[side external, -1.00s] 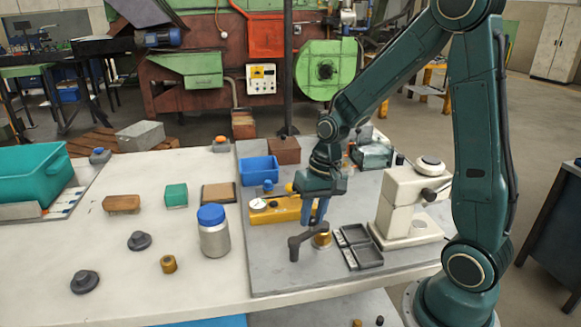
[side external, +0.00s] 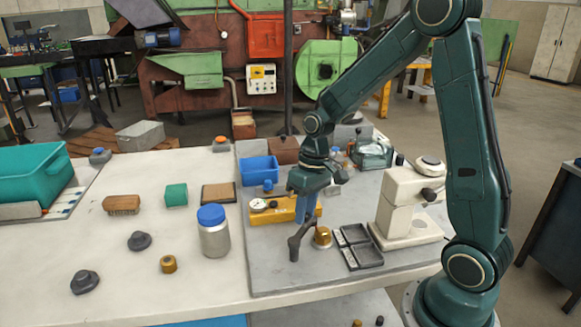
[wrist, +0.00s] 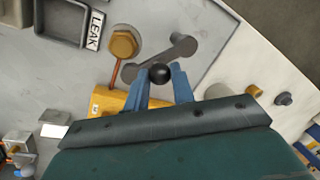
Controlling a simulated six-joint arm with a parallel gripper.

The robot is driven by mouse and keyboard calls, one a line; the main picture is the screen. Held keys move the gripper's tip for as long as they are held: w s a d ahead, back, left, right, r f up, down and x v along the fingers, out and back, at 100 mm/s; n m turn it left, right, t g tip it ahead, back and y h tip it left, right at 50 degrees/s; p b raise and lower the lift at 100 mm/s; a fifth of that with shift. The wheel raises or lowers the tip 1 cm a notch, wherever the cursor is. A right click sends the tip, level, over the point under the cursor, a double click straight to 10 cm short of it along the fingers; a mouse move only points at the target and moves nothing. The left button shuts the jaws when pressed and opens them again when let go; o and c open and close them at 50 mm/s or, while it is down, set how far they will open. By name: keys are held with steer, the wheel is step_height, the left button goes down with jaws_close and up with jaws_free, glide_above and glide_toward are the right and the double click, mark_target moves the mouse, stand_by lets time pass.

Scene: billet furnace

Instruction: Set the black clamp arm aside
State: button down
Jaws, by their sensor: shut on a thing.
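The black clamp arm (side external: 297,242) is a dark bar with a rounded boss at each end. My gripper (side external: 306,218) points down over it and is shut on it. In the wrist view the blue fingers of my gripper (wrist: 161,80) close around a black ball knob at the near end of the clamp arm (wrist: 176,52). The bar reaches away from the fingers over the grey plate. Whether it touches the plate is hard to tell.
A brass hex piece (side external: 322,238) stands beside the clamp arm. A yellow block with a dial (side external: 283,212) is behind it, and black trays (side external: 361,255) lie to the right. A blue-capped jar (side external: 214,240) stands left. White tabletop farther left has clear patches among small parts.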

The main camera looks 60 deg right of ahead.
steer(key=shift+w+a+n+g+h, duration=0.25)
steer(key=shift+w+a+n, duration=0.4)
steer(key=shift+n, duration=1.25)
steer(key=shift+w+a+n+g, duration=0.35)
steer(key=shift+w+n, duration=0.5)
steer(key=shift+n, duration=1.05)
steer(key=shift+w+a+n+g+h, duration=0.15)
steer(key=shift+w+a+n+g, duration=0.45)
steer(key=shift+n, duration=1.3)
steer(key=shift+w+d+t, duration=0.15)
steer(key=shift+t, duration=0.15)
steer(key=c, duration=1.2)
jaws_free()
steer(key=shift+r, duration=0.15)
steer(key=r, duration=0.4)
steer(key=w+d+r, duration=0.1)
steer(key=r, duration=0.4)
steer(key=w+r, duration=0.1)
steer(key=r, duration=0.3)
steer(key=shift+d+r, duration=0.2)
steer(key=shift+d, duration=0.15)
